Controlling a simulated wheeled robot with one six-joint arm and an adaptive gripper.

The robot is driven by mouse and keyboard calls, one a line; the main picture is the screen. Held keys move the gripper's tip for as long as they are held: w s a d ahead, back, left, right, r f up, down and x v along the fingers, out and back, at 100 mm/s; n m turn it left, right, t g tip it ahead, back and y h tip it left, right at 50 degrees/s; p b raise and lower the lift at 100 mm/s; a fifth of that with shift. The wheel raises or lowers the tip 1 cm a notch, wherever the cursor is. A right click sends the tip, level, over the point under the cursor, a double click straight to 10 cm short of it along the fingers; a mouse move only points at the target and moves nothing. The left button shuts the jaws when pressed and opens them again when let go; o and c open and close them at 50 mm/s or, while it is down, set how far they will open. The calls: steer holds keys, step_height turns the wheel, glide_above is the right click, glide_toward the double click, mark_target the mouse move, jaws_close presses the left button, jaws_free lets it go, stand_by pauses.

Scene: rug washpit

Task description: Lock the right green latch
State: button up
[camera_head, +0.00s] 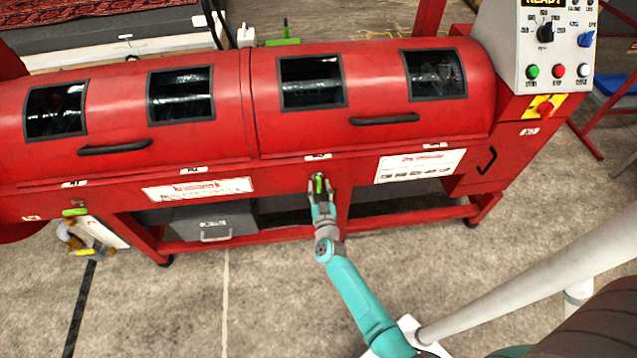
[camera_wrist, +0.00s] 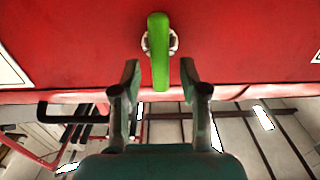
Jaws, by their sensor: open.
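In the wrist view the latch (camera_wrist: 159,55) is an upright green handle on a pale round mount. My gripper (camera_head: 321,193) is at the latch in the head view. In the wrist view my gripper (camera_wrist: 160,75) is open, with one finger on each side of the handle's lower end and clear gaps between. Another green latch (camera_head: 75,212) shows at the machine's lower left, lying roughly level.
A control panel (camera_head: 540,50) with buttons stands at the right end of the machine. Two black lid handles (camera_head: 384,119) are above the latch level. A grey box (camera_head: 215,222) is under the machine. The floor in front is largely clear.

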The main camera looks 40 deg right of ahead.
steer(key=shift+x, duration=1.05)
jaws_close()
